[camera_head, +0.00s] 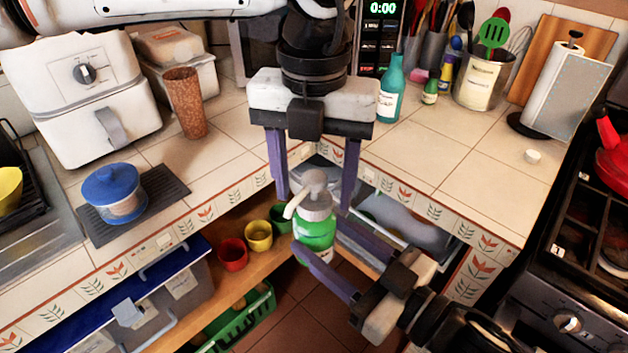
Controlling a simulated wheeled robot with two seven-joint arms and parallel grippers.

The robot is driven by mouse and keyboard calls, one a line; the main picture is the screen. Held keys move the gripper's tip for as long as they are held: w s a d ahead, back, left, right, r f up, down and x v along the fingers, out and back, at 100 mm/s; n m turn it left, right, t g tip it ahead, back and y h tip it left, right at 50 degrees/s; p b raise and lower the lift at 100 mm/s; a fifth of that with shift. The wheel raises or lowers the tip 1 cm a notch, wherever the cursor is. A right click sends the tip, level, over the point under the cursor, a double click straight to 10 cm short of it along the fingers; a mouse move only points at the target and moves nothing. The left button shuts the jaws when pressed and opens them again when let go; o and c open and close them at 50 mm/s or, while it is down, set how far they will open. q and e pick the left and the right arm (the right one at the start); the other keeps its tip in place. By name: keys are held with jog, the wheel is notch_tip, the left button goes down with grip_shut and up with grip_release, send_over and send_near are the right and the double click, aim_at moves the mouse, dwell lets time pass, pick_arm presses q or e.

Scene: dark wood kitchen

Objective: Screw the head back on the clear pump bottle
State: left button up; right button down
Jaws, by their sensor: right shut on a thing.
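The clear pump bottle (315,232), with green liquid inside, is held upright in front of the counter's inner corner. My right gripper (317,236) comes from the lower right and is shut on the bottle's body. The white pump head (313,183) sits on top of the bottle, its spout pointing left and down. I cannot tell whether its collar is screwed tight. My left gripper (314,200) points down from above. Its purple fingers are wide apart, one on each side of the pump head, with visible gaps.
The tiled counter (425,140) runs along both sides of the corner. A shelf with red (233,254), yellow (258,235) and green cups lies below left. A teal bottle (391,90) stands behind my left gripper. A stove (580,240) is at right.

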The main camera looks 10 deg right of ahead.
pick_arm(q)
notch_tip(320, 180, up, 12)
pick_arm(e)
jog(key=shift+r, duration=0.1)
dwell(0.6)
dwell(0.4)
